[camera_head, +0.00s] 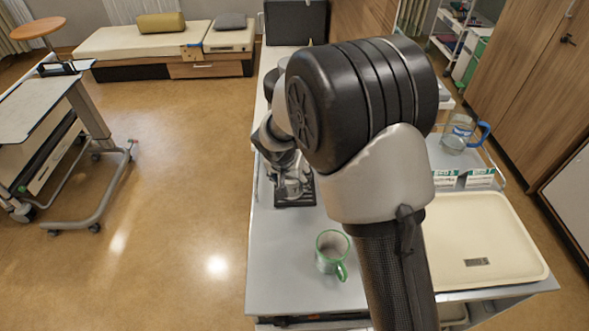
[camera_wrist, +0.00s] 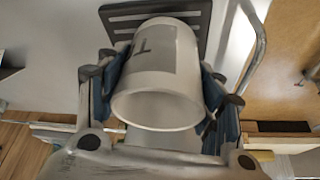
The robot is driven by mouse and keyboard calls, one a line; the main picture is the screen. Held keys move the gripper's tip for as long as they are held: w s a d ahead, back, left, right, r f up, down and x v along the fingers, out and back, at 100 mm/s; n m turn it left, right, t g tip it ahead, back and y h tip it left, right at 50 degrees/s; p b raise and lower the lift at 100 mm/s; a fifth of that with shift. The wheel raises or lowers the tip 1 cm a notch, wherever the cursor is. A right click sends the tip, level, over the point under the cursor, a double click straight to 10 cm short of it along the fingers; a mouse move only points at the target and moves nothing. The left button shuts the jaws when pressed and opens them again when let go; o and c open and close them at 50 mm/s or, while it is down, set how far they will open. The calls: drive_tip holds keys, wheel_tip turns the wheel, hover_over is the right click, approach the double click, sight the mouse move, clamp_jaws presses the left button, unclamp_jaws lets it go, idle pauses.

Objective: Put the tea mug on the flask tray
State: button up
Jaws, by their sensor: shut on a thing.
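A white mug with a grey patch and a dark T-like mark (camera_wrist: 158,75) is between the fingers of my gripper (camera_wrist: 160,92) in the wrist view; its open rim faces the camera. My gripper is shut on it. A dark slatted tray (camera_wrist: 195,14) shows just beyond the mug. In the head view my gripper (camera_head: 287,178) is low over the dark tray (camera_head: 296,203), on the left part of the grey top. I cannot tell whether the mug touches the tray. My arm hides much of the area behind.
A green-rimmed mug (camera_head: 332,255) stands on the grey top (camera_head: 285,285) in front of the dark tray. A cream tray (camera_head: 490,235) lies at right, with green-white boxes (camera_head: 480,178) and a blue-handled jug (camera_head: 458,135) behind it. Wooden cabinets (camera_head: 525,70) stand far right.

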drive_tip(key=w, duration=0.1)
drive_tip(key=w+d, duration=0.1)
drive_tip(key=w, duration=0.1)
drive_tip(key=shift+d+f, duration=0.1)
drive_tip(key=shift+f, duration=0.25)
drive_tip(key=shift+f+b, duration=0.15)
drive_tip(key=shift+b, duration=0.25)
drive_tip(key=o, duration=1.2)
drive_tip(key=shift+o, duration=0.2)
